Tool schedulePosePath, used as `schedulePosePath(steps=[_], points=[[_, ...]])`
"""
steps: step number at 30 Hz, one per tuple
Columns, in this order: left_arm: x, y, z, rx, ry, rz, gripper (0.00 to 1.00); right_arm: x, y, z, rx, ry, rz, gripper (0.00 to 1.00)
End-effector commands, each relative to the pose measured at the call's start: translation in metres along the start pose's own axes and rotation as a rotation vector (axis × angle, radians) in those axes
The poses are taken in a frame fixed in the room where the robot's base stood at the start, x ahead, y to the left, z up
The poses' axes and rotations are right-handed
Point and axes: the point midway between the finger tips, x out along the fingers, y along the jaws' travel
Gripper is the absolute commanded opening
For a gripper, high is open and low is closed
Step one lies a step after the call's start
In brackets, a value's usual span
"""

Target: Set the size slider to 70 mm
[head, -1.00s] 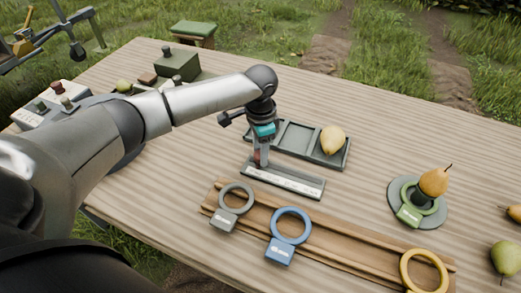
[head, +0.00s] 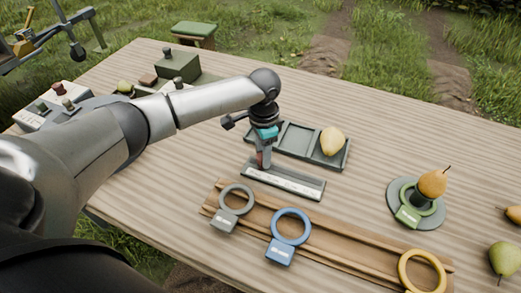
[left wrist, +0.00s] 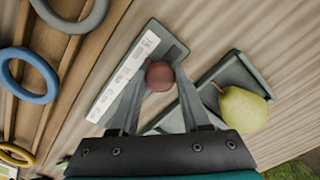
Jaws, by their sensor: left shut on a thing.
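The size slider is a grey bar (head: 312,190) with a white printed scale, lying on the table in the head view. It also shows in the left wrist view (left wrist: 175,50). Its round dark red knob (left wrist: 159,75) is near one end of the bar, toward the left end in the head view. My left gripper (head: 262,166) comes down from above and is shut on the knob, with a finger on each side of it in the left wrist view. The scale's numbers are too small to read. My right gripper is not in view.
A grey tray (head: 297,136) with a yellow pear (head: 332,141) lies just behind the slider. A wooden rack (head: 338,247) with grey, blue and yellow rings lies in front. A green ring and pear (head: 432,183) sit on a grey disc at right.

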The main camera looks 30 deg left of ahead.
Motion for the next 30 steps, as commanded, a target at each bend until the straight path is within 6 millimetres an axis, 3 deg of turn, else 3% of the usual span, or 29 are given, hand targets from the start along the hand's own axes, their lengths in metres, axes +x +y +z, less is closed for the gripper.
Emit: schedulePosePath(steps=[3, 9, 23, 24, 30], points=[[-0.005, 0.011, -0.011, 0.000, 0.002, 0.004, 0.00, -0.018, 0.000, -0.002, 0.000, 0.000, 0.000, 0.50], [-0.004, 0.026, -0.026, 0.000, 0.002, 0.003, 0.00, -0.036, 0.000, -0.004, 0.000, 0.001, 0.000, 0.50], [-0.001, 0.031, -0.031, -0.001, 0.003, 0.002, 0.00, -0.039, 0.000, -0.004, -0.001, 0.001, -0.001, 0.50], [-0.001, 0.031, -0.031, -0.001, 0.003, 0.001, 0.50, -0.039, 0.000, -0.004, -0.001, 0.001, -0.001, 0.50], [-0.001, 0.031, -0.031, -0.001, 0.002, 0.001, 0.72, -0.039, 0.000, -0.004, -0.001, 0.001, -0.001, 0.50]])
